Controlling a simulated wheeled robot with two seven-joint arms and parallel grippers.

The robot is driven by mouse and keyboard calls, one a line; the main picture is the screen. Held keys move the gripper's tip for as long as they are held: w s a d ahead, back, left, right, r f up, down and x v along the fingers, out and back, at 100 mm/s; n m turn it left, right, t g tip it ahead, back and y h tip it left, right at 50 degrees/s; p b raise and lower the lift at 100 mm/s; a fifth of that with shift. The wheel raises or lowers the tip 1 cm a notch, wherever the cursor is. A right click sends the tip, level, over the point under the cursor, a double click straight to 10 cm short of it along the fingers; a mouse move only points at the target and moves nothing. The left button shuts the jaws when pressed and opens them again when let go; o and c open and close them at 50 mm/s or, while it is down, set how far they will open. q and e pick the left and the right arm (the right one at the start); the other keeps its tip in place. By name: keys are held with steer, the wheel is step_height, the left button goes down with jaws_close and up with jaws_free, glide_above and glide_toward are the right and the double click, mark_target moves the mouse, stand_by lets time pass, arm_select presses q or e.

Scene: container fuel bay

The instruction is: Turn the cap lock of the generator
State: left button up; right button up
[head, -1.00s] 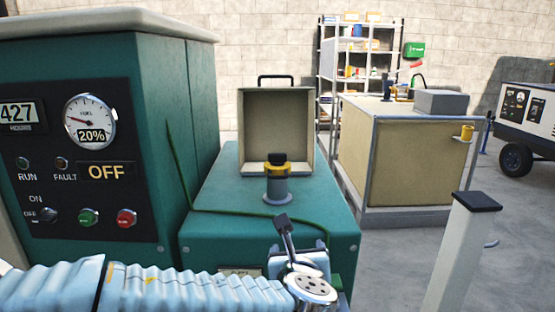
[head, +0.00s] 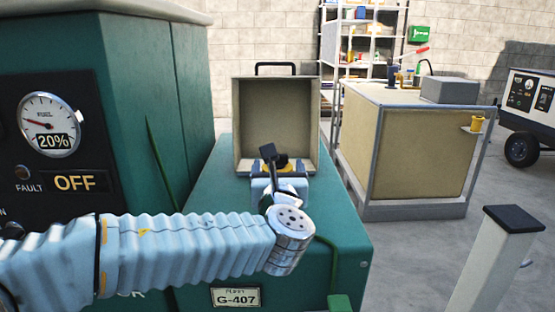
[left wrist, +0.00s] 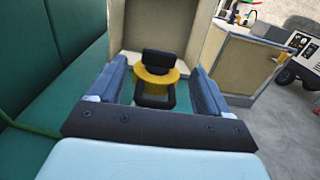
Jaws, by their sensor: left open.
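The generator (head: 60,180) is a teal housing with a dark panel reading 20% and OFF. Its lower teal deck (head: 215,215) carries a yellow and black filler cap in front of an open beige box-like cover (head: 268,110). In the left wrist view the yellow cap (left wrist: 160,75) with its black lock lies between the two blue-grey fingers. My left gripper (left wrist: 157,88) is open around the cap, with a gap visible on each side. In the head view my wrist hides most of the cap and its neck. My right gripper does not show.
A beige tank (head: 400,150) with a grey box on top stands to the right, behind it a shelf (head: 350,45). A white post with a black top (head: 512,220) stands at front right. A green cable (head: 158,160) runs by the housing.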

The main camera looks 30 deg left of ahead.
arm_select(q)
steer(key=x, duration=0.4)
steer(key=shift+w+a, duration=0.1)
steer(key=c, duration=1)
steer(key=shift+c, duration=0.2)
